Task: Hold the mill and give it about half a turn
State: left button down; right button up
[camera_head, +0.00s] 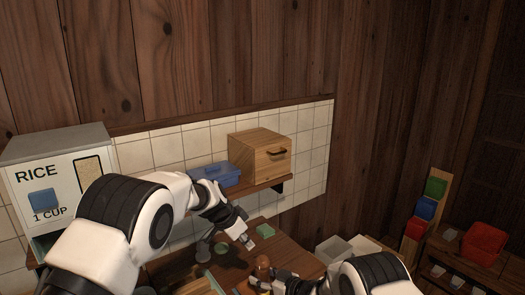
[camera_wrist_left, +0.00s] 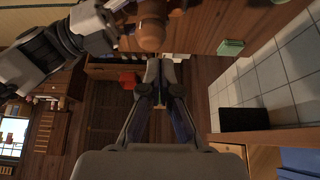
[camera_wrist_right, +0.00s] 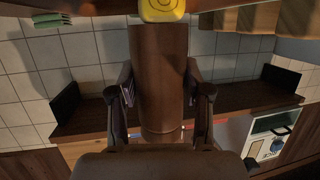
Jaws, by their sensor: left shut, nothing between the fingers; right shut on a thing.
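The mill (camera_head: 262,267) is a brown wooden piece with a rounded knob, standing over the table in the head view. In the right wrist view its smooth brown body (camera_wrist_right: 160,60) fills the space between the fingers. My right gripper (camera_wrist_right: 159,84) is shut on the mill's body. My left gripper (camera_head: 249,243) is shut and empty, above and slightly left of the mill's top, apart from it. In the left wrist view its fingertips (camera_wrist_left: 160,68) are together, and the mill's rounded top (camera_wrist_left: 147,36) shows just beyond them. The mill's lower part is hidden in the head view.
A green block (camera_head: 265,230) lies on the wooden table (camera_head: 293,259) behind the mill. A yellow item (camera_wrist_right: 163,9) is close to the mill. A shelf behind holds a blue box (camera_head: 217,174) and wooden drawer box (camera_head: 259,156). A rice dispenser (camera_head: 58,180) stands left.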

aim_at(256, 265)
pick_arm(q)
jog(key=f, duration=0.2)
jog(key=s+d+f, duration=0.1)
jog(key=f, duration=0.1)
jog(key=s+d+f, duration=0.1)
jog(key=f, duration=0.1)
dwell(0.4)
jog(key=shift+w+d, duration=0.1)
jog(key=shift+w, duration=0.15)
dwell(0.3)
jog(key=shift+w, duration=0.1)
jog(key=shift+w+a, duration=0.4)
jog(key=shift+a, duration=0.1)
jog(key=shift+w+a, duration=0.15)
jog(key=shift+w, duration=0.25)
dwell(0.4)
